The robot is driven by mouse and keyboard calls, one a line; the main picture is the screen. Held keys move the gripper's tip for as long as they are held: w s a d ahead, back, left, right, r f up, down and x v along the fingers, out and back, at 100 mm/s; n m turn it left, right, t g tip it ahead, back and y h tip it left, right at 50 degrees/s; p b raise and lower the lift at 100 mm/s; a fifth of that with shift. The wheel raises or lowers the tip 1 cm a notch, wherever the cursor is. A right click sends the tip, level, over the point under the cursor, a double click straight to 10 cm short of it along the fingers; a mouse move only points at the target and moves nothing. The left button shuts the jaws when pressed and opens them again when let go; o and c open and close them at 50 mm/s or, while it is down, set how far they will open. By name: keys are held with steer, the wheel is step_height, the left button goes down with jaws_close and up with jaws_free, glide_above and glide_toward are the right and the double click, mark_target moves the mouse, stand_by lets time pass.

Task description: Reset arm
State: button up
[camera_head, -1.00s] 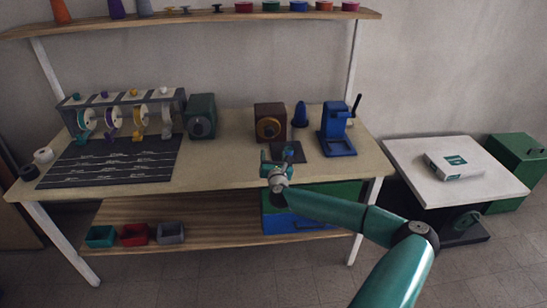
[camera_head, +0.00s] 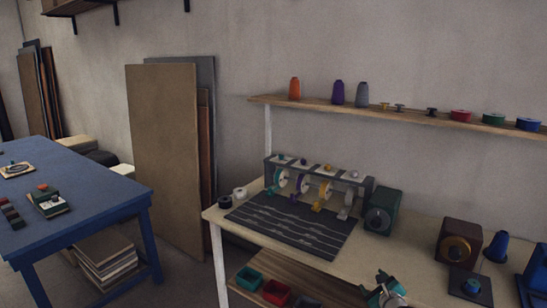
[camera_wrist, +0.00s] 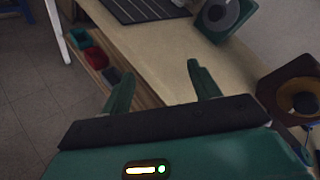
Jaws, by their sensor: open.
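My gripper (camera_wrist: 157,82) shows in the wrist view with two green fingers spread apart and nothing between them. It hangs over the front edge of the wooden workbench (camera_wrist: 160,60). In the head view my gripper (camera_head: 385,291) is at the bottom edge, in front of the bench, and most of my arm is out of frame. The dark green box (camera_head: 381,212) and the brown box with a brass ring (camera_head: 459,245) stand on the bench beyond it; they also show at the top and right of the wrist view.
A dark mat (camera_head: 293,226) and a spool rack (camera_head: 318,187) are on the bench's left part. Red (camera_head: 276,292) and green (camera_head: 249,278) bins sit on the lower shelf. A blue table (camera_head: 75,205) stands at left, with boards (camera_head: 163,150) leaning against the wall.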

steer(key=s+a+r+n+g+y, duration=0.1)
steer(key=s+a+r+n+g, duration=0.1)
steer(key=s+a+n+g, duration=0.85)
steer(key=s+a+r+n+t, duration=0.1)
steer(key=s+a+r+n, duration=0.2)
steer(key=s+r+n, duration=0.5)
steer(key=s+a+r+n+h, duration=0.1)
steer(key=s+a+r+n, duration=0.3)
steer(key=s+r+n, duration=0.5)
steer(key=s+r, duration=0.5)
steer(key=s, duration=0.5)
steer(key=shift+a+t+h, duration=0.15)
steer(key=shift+t+h, duration=0.15)
steer(key=shift+t, duration=0.05)
steer(key=shift+n, duration=0.25)
steer(key=shift+w, duration=0.1)
steer(key=c, duration=0.5)
steer(key=shift+c, duration=0.2)
